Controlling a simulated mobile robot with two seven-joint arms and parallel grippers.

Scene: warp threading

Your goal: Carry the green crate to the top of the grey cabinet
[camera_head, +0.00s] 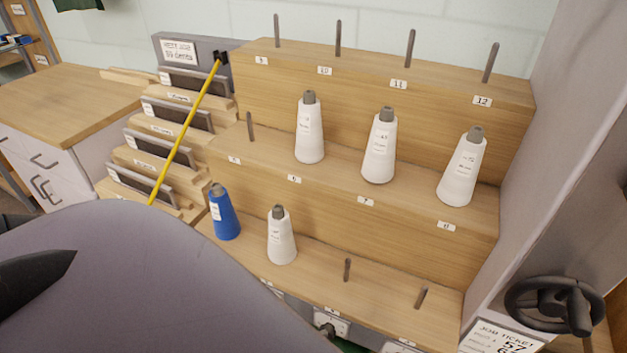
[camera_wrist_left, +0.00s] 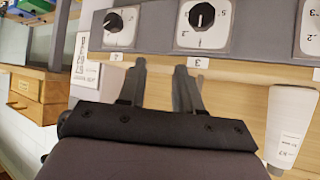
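No green crate can be made out for certain in either view. A small green patch (camera_head: 352,346) shows at the bottom edge of the head view, mostly cut off. A cabinet with pale grey drawers (camera_head: 62,165) and a wooden top (camera_head: 70,97) stands at the left; I cannot tell whether it is the grey cabinet. My left gripper (camera_wrist_left: 161,82) shows in the left wrist view, with its two fingers apart and nothing between them. It is in front of a wooden edge and dial panels. My right gripper is out of view.
A stepped wooden rack (camera_head: 370,85) bears white cones, a blue cone (camera_head: 224,213) and bare pegs. A yellow rod (camera_head: 185,135) leans across stepped holders at its left. A black handwheel (camera_head: 555,304) is at the right. Dial panels (camera_wrist_left: 204,23) are close to my left fingers.

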